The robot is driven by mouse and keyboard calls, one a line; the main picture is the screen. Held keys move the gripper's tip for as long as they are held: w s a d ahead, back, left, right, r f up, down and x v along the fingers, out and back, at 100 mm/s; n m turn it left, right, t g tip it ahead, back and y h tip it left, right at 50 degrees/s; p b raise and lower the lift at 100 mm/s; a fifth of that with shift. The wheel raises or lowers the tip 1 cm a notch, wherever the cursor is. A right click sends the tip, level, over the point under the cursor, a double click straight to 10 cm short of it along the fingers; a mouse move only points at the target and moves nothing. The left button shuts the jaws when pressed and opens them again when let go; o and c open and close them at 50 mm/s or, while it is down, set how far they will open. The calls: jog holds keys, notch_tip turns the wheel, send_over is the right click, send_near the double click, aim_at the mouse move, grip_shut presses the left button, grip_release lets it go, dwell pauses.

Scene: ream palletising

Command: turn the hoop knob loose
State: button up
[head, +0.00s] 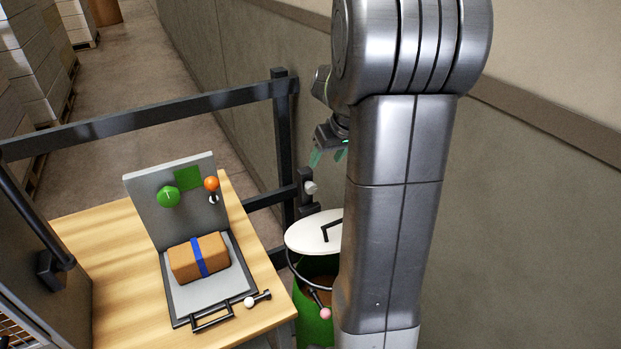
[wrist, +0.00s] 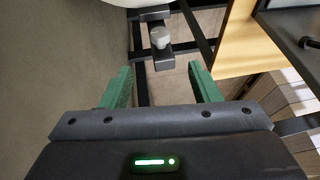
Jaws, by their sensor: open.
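A green drum (head: 312,267) stands right of the table, partly hidden behind my arm. A dark hoop (head: 291,268) runs around its top, with a short stem ending in a pink knob (head: 325,313). A white lid (head: 312,232) with a black handle sits above the hoop; whether it touches the drum is unclear. My gripper (head: 328,156) is above and behind the drum, apart from the hoop and knob. In the wrist view its green fingers (wrist: 160,75) are spread and empty. The pink knob is not visible there.
A dark fence (head: 284,140) stands behind, with a grey knob (head: 311,187) on its latch, also ahead of my fingers in the wrist view (wrist: 160,38). A wooden table (head: 110,265) holds a grey hinged fixture with a brown blue-banded package (head: 185,262). A wall is at right.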

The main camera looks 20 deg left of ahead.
aim_at(313, 184)
jog(key=x, duration=1.3)
jog(key=shift+s+f+p, duration=0.1)
jog(key=shift+f+p, duration=0.15)
jog(key=shift+p, duration=0.05)
jog(key=c, duration=1)
